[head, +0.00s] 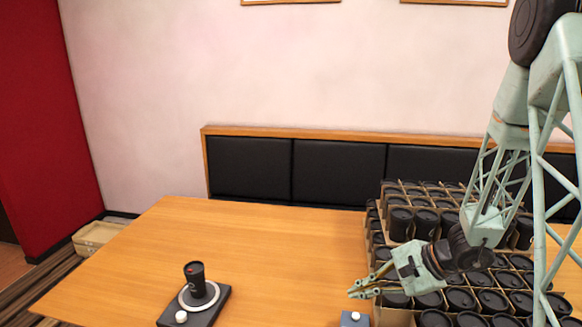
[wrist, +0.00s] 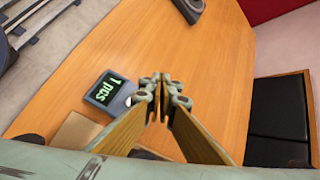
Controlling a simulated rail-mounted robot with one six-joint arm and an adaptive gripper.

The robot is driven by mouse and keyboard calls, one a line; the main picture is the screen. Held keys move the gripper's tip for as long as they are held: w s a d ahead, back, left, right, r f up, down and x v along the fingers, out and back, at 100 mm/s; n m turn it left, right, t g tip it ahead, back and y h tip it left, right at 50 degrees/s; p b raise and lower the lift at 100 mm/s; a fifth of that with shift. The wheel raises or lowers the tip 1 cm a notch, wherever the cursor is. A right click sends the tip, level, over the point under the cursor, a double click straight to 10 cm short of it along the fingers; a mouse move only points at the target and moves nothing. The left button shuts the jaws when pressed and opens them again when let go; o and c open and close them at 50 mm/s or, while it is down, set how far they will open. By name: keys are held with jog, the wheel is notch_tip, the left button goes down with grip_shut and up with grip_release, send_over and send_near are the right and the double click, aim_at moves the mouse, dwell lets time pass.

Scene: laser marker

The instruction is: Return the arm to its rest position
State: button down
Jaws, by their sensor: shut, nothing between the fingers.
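My arm reaches in from the right in the head view, and my gripper (head: 362,290) points left above the table, in front of the crates of cups. In the wrist view its fingertips (wrist: 164,84) are together and hold nothing. Nothing touches the gripper in either view.
A black cup (head: 195,279) stands upright on a dark device (head: 215,306) with a white knob. A small display (head: 354,319) reads "1 pcs" in the wrist view (wrist: 108,92). Cardboard crates (head: 394,316) of black cups fill the right side. The table's (head: 270,235) middle is clear.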

jog(key=s+a+r+n+g+h, duration=0.1)
jog(key=s+a+r+n, duration=0.3)
jog(key=s+r, duration=0.55)
jog(key=s+a+r+n+g+h, duration=0.15)
jog(key=s+a+r+n, duration=0.25)
jog(key=s+r, duration=0.55)
jog(key=s+d+r+n+h, duration=0.2)
jog(key=s+d+r, duration=0.1)
jog(key=s, duration=0.3)
jog(key=s+d+r+n+t+h, duration=0.1)
jog(key=s+d+r+n, duration=0.1)
jog(key=s+r, duration=0.3)
jog(key=s+d+r+n+t+h, duration=0.1)
jog(key=s+d+r, duration=0.3)
jog(key=s, duration=0.4)
jog(key=shift+s+r+n+h, duration=0.4)
jog(key=shift+h, duration=0.45)
dwell(0.5)
